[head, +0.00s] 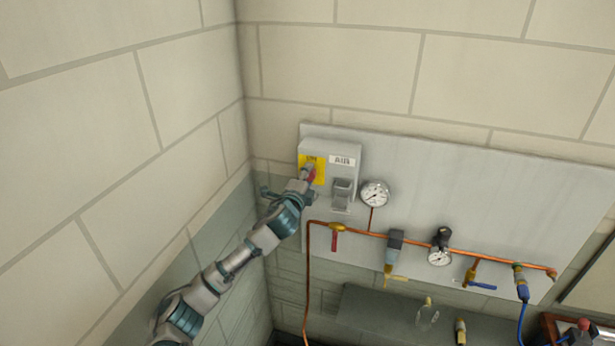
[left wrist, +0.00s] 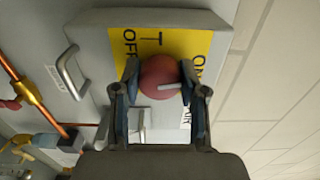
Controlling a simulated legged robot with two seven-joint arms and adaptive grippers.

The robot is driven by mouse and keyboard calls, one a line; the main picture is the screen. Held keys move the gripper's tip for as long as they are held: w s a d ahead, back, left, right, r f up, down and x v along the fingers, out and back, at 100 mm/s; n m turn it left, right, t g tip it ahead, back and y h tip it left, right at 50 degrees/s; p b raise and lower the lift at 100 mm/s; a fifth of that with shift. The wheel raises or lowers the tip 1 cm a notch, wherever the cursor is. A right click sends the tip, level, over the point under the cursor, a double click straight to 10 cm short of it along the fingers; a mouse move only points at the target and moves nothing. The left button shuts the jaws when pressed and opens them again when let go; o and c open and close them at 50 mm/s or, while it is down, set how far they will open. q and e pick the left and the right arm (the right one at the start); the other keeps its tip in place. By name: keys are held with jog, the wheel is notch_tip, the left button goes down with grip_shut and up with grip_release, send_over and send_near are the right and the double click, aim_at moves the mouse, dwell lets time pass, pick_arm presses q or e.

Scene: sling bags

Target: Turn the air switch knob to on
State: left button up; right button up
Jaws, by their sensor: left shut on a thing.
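The air switch knob (left wrist: 160,78) is round and red, on a yellow plate (left wrist: 180,48) marked OFF on the left and ON on the right in the left wrist view. My left gripper (left wrist: 161,82) has one finger on each side of the knob and is shut on it. A small grey pointer on the knob lies nearly sideways, its right end slightly higher. In the head view my left gripper (head: 306,181) reaches the grey AIR box (head: 347,178) from below left and partly covers the knob (head: 312,175). My right gripper is not seen.
The box is on a grey wall panel (head: 460,190). A round gauge (head: 375,193) hangs right of it. A copper pipe (head: 375,234) with several valves runs below. A metal handle (left wrist: 70,72) stands out beside the knob. The wall to the left is bare.

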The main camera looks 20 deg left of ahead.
pick_arm(q)
jog(key=shift+f+m, duration=0.35)
jog(key=shift+m, duration=0.65)
jog(key=shift+d+f+m, duration=0.1)
jog(key=shift+f+m, duration=0.05)
jog(key=shift+m, duration=0.15)
jog(key=o, duration=1.2)
jog(key=shift+c, duration=0.2)
jog(key=shift+r, duration=0.2)
jog(key=shift+s+r, duration=0.1)
jog(key=shift+s, duration=0.4)
jog(key=s, duration=0.6)
jog(key=shift+s+f, duration=0.15)
jog(key=shift+f, duration=0.05)
